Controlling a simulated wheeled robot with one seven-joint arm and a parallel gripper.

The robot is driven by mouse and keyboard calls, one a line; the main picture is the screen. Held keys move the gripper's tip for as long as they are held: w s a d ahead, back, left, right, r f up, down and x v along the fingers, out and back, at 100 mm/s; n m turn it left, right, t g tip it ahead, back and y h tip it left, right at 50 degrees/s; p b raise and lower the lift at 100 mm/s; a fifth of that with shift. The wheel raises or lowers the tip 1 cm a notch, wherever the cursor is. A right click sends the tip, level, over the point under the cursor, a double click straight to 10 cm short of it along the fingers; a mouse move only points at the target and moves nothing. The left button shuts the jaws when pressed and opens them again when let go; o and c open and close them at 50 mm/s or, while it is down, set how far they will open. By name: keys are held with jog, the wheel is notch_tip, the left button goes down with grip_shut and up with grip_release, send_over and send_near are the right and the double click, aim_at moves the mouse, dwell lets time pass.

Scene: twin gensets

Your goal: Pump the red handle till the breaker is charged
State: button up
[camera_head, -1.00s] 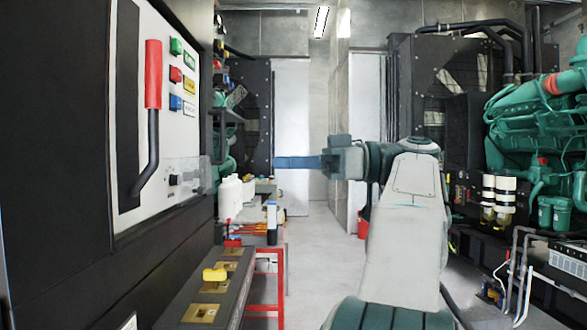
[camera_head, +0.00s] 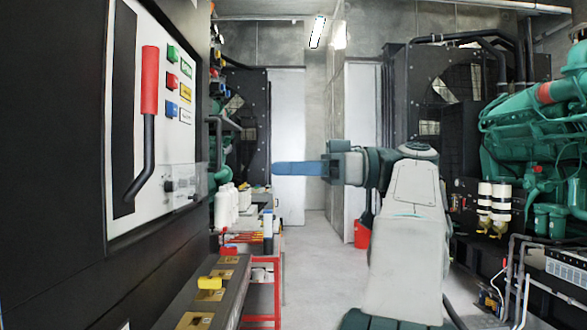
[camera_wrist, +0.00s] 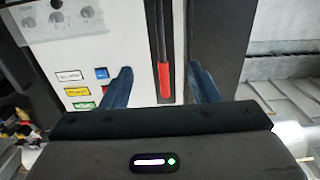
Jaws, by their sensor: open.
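The red handle (camera_head: 150,80) is the upright red grip of a bent dark lever on the white breaker panel (camera_head: 185,140) at the left in the head view. In the wrist view the red handle (camera_wrist: 164,82) hangs between the two blue fingers of my gripper (camera_wrist: 163,85), apart from both. My gripper (camera_head: 285,168) is open and empty; in the head view it points left toward the panel from the middle of the aisle. Green, red and blue buttons with labels sit beside the lever. The charge state is too small to read.
A green genset (camera_head: 540,135) is at the right. The aisle floor (camera_head: 310,280) is clear.

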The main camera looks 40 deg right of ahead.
jog(key=b+v, duration=0.4)
jog(key=v, duration=0.5)
jog(key=shift+b, duration=0.3)
